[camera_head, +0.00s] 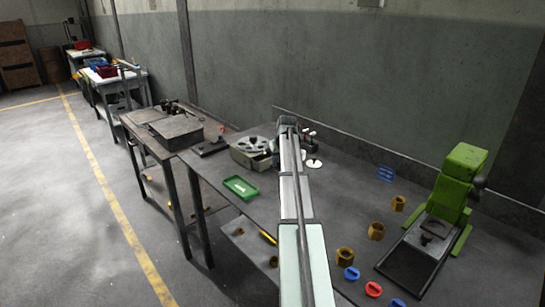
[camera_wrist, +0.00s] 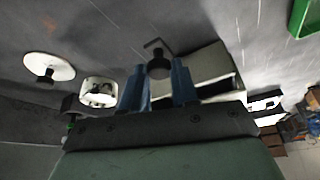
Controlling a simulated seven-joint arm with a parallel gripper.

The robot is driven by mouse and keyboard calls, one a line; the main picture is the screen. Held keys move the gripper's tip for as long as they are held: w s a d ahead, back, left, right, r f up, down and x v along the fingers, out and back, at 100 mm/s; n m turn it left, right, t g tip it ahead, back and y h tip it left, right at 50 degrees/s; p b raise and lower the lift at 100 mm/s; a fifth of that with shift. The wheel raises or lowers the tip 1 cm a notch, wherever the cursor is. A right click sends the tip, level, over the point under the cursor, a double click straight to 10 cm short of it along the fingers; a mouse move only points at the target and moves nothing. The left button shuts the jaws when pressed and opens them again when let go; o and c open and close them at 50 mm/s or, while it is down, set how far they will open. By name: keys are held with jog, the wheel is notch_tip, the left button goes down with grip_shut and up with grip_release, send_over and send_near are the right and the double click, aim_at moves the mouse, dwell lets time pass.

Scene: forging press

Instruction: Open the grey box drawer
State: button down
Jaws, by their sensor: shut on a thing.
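The grey box (camera_head: 246,160) stands on the dark table, left of my arm's far end, with a round patterned top. In the wrist view its pale grey body (camera_wrist: 207,66) shows behind and right of the fingers. My gripper (camera_wrist: 158,82) has its two blue fingers on either side of a dark round knob (camera_wrist: 158,66) and is shut on it. The knob is close beside the box, seemingly on its drawer. My wrist hides the fingers and the drawer front in the head view, so I cannot tell how far the drawer is out.
A green tray (camera_head: 241,188) lies in front of the box. White discs (camera_head: 314,163) lie to its right. A green press (camera_head: 454,190), brass nuts (camera_head: 345,255) and red and blue pieces (camera_head: 373,289) occupy the right side. The wall runs behind the table.

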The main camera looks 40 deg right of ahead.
jog(key=s, duration=0.5)
jog(key=shift+s, duration=0.25)
jog(key=c, duration=0.9)
grip_release()
jog(key=shift+r, duration=0.1)
jog(key=v, duration=1.3)
jog(key=shift+s+r, duration=0.1)
jog(key=shift+r, duration=0.15)
